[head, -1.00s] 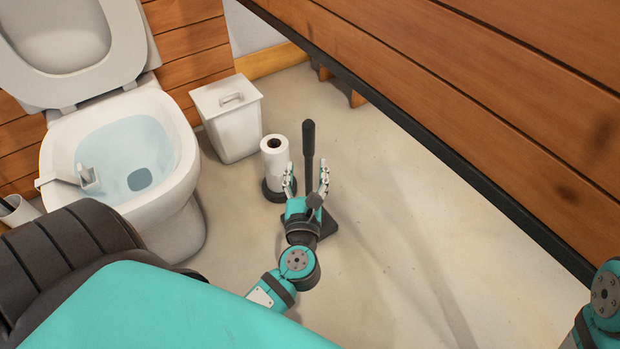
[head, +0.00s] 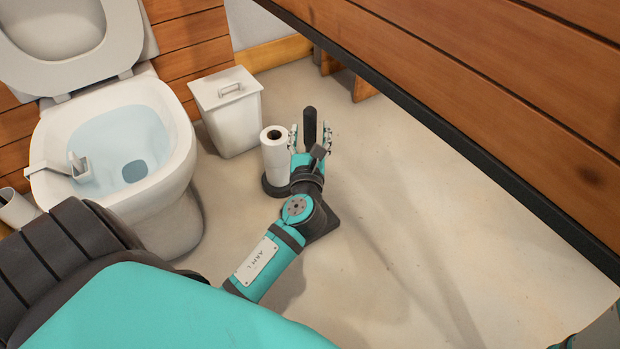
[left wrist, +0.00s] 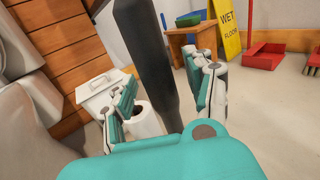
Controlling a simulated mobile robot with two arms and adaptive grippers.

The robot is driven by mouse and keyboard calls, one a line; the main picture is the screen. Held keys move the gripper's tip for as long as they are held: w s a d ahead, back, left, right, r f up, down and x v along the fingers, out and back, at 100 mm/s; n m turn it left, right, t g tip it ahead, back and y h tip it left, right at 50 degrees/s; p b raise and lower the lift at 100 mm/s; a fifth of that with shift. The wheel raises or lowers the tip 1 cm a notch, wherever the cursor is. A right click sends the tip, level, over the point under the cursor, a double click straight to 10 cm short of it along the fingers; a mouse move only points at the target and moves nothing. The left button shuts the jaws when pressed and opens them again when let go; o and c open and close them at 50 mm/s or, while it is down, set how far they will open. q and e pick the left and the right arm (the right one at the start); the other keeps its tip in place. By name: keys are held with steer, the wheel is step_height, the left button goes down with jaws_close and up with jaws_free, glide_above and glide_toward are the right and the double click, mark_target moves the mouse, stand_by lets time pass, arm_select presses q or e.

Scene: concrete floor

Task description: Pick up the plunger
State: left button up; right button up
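The plunger (head: 310,118) stands upright on the floor, with a dark handle and a dark base. My left gripper (head: 310,138) is around the handle, with one finger on each side, and hides much of it. Part of the base shows below my wrist. In the left wrist view the dark handle (left wrist: 148,45) rises between the spread fingers of the left gripper (left wrist: 168,80). Gaps show on both sides, so the fingers are open and not closed on it. My right gripper is out of view; only a bit of my right arm shows at the bottom right.
A paper roll (head: 275,155) on a dark stand is close to the left of my gripper. A white bin (head: 228,118) and a toilet (head: 165,205) are farther left. A wooden panel (head: 500,90) runs along the right. A yellow sign (left wrist: 230,28) stands farther back. Floor to the right is clear.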

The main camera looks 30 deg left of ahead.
arm_select(q)
jaws_close()
stand_by(0.8)
